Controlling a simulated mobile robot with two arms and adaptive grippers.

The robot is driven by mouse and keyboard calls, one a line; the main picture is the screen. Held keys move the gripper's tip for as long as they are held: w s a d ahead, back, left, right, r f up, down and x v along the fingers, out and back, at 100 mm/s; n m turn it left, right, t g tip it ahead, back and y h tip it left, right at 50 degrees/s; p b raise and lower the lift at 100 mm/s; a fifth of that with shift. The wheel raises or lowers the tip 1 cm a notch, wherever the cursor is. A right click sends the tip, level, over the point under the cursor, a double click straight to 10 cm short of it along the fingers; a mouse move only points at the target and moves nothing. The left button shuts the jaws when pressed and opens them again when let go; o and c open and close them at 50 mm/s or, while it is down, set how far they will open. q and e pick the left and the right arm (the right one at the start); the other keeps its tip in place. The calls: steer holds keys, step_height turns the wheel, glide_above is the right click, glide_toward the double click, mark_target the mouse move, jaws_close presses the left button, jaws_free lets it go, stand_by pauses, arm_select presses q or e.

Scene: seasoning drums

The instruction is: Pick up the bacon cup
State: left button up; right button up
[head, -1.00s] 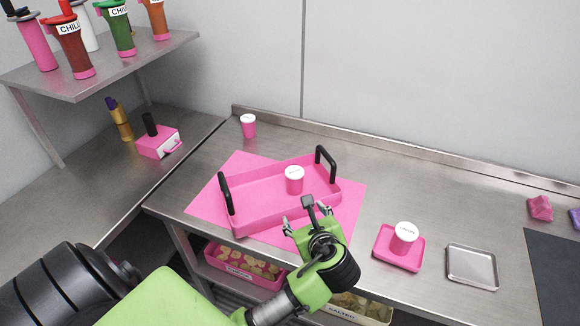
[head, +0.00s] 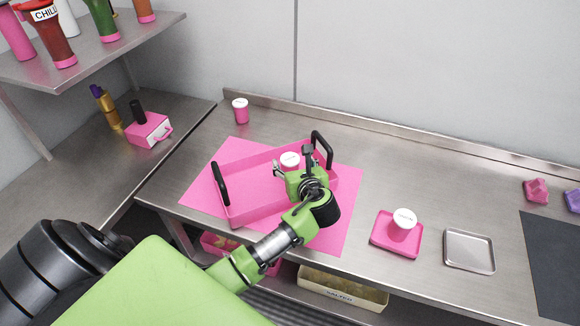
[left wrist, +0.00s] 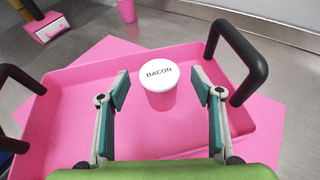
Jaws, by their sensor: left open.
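The bacon cup (left wrist: 160,88) is pink with a white lid marked BACON. It stands upright in the pink tray (left wrist: 65,95), which has black handles. In the head view the cup (head: 289,161) shows only partly, with my gripper in front of its lower part. My left gripper (left wrist: 160,86) is open, with one finger to each side of the cup in the wrist view. The fingers look apart from the cup. In the head view the left gripper (head: 294,170) is over the tray (head: 245,211). My right gripper is not in view.
Another pink cup (head: 403,225) stands on a small pink tray (head: 383,240), beside an empty metal tray (head: 469,251). One more pink cup (head: 240,111) is at the back. A white and pink box (head: 148,130) is at the left.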

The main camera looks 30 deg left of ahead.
mark_target(290, 157)
arm_select(q)
steer(key=x, duration=0.4)
steer(key=shift+a, duration=0.1)
steer(key=shift+r, duration=0.1)
steer(key=shift+c, duration=0.7)
steer(key=c, duration=1.1)
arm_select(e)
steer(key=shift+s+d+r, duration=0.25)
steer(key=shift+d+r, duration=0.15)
arm_select(q)
steer(key=shift+c, duration=0.2)
